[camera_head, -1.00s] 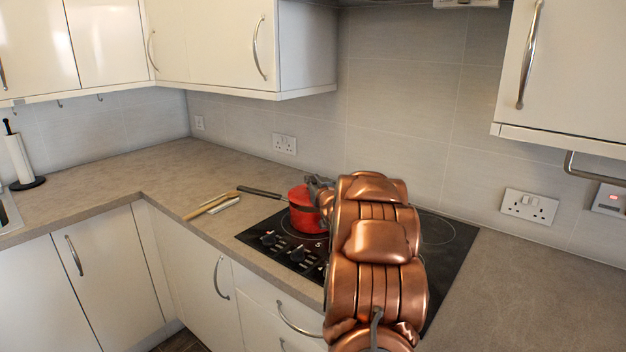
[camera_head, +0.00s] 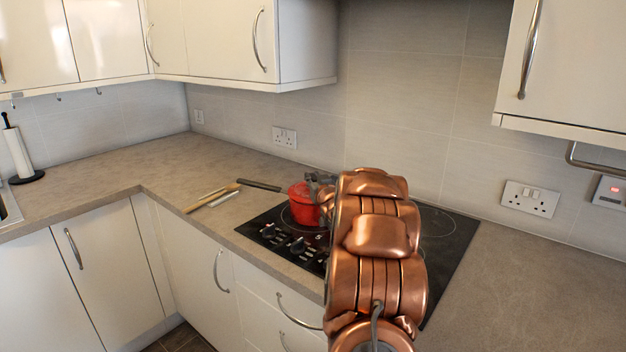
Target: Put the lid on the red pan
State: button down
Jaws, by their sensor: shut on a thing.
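The red pan (camera_head: 301,212) stands on the black hob, left of my arm, with its dark handle (camera_head: 259,185) pointing left over the counter. A red lid (camera_head: 298,190) appears at the pan's top, partly hidden by my gripper. My gripper (camera_head: 317,184) is at the right side of the pan's top, shut on the lid. Its fingertips are small and partly hidden by my arm. I cannot tell whether the lid sits flush on the rim.
The hob (camera_head: 450,237) has free room right of my arm. Wooden utensils (camera_head: 212,197) lie on the counter left of the hob. A paper towel holder (camera_head: 18,152) stands at the far left. Upper cabinets (camera_head: 305,50) overhang the counter.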

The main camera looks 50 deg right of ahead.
jog(key=shift+f, duration=0.1)
jog(key=c, duration=1)
grip_release()
jog(key=shift+v, duration=6.05)
